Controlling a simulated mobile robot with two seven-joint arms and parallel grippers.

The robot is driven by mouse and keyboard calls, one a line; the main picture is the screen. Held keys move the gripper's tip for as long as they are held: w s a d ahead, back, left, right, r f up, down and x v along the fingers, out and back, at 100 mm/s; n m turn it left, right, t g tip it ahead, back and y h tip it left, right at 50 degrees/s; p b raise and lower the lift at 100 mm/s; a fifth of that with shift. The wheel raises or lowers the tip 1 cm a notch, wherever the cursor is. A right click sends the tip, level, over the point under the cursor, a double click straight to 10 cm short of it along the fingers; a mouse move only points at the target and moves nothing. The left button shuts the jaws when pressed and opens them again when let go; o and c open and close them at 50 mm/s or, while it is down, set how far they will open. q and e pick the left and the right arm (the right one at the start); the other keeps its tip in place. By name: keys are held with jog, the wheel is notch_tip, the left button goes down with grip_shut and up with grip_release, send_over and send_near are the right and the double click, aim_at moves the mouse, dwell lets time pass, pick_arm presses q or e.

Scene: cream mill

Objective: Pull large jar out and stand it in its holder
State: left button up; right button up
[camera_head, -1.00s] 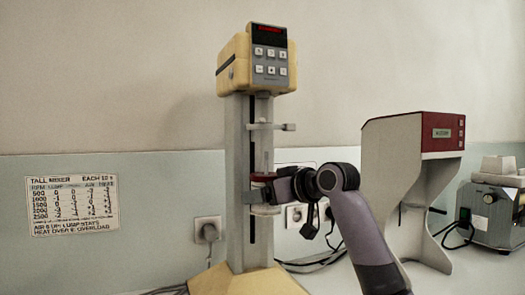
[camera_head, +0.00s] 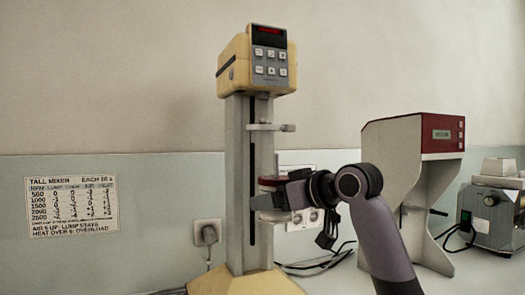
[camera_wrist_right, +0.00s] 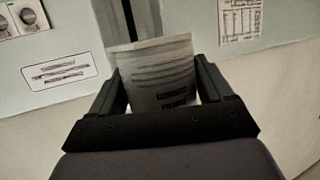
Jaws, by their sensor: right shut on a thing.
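The large jar (camera_head: 268,181) shows in the head view as a pale vessel with a red band near its top, in front of the tall mixer's column (camera_head: 240,190). My right gripper (camera_head: 270,199) is shut on the jar from the right and hides its middle. In the right wrist view the jar (camera_wrist_right: 158,80) stands between the two fingers of the gripper (camera_wrist_right: 157,86), with dark print on its pale side. Whether the jar still touches the mixer cannot be told. My left gripper is not in view. I cannot make out the jar's holder.
The mixer's clamp arm (camera_head: 272,127) sticks out above the jar, and its yellow base (camera_head: 250,284) is below. A grey stand with a red top (camera_head: 412,140) and a grey device (camera_head: 490,215) stand to the right. Cables lie behind my right arm.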

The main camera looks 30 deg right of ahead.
aim_at(282, 221)
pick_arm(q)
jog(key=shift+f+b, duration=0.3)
pick_arm(e)
jog(key=shift+s+a, duration=0.1)
jog(key=shift+s, duration=1.5)
